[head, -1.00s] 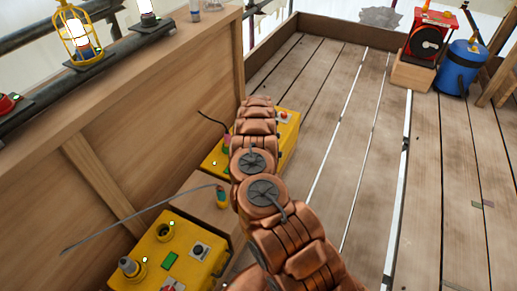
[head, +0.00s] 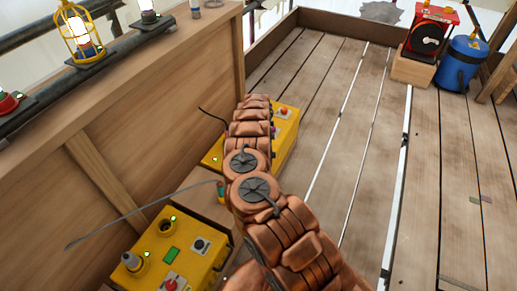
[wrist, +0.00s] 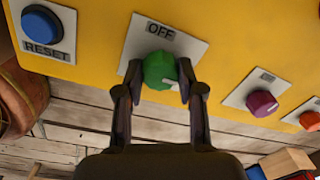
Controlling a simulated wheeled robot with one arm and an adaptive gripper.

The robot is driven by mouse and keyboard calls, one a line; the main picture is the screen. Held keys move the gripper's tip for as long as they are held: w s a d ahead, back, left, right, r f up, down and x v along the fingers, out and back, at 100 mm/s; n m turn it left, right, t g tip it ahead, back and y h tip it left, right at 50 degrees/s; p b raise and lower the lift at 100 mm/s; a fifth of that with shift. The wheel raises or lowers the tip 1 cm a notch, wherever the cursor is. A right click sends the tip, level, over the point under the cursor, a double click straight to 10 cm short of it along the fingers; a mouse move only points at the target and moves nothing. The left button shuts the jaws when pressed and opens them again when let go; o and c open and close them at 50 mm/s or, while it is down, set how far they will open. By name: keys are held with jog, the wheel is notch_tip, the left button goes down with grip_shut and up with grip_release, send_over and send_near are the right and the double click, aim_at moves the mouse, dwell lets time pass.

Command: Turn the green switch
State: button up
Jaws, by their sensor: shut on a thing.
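The green switch (wrist: 160,70) is a round knob on a pale plate marked OFF, on the face of a yellow box (wrist: 225,40). In the wrist view my gripper (wrist: 155,84) has one finger on each side of the knob and is shut on it. A pale mark shows on the knob's right side. In the head view the far yellow box (head: 286,130) stands beyond my arm, which hides part of it; my fingers and the green switch are hidden there.
A nearer yellow box (head: 195,265) stands by the wooden wall (head: 130,130).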

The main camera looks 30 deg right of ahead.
jog(key=o, duration=0.9)
jog(key=shift+w+a, duration=0.2)
jog(key=shift+w, duration=0.05)
jog(key=shift+o, duration=1.2)
jog(key=shift+s+d, duration=0.1)
jog(key=shift+s, duration=0.05)
notch_tip(320, 180, up, 12)
jog(key=shift+s, duration=0.25)
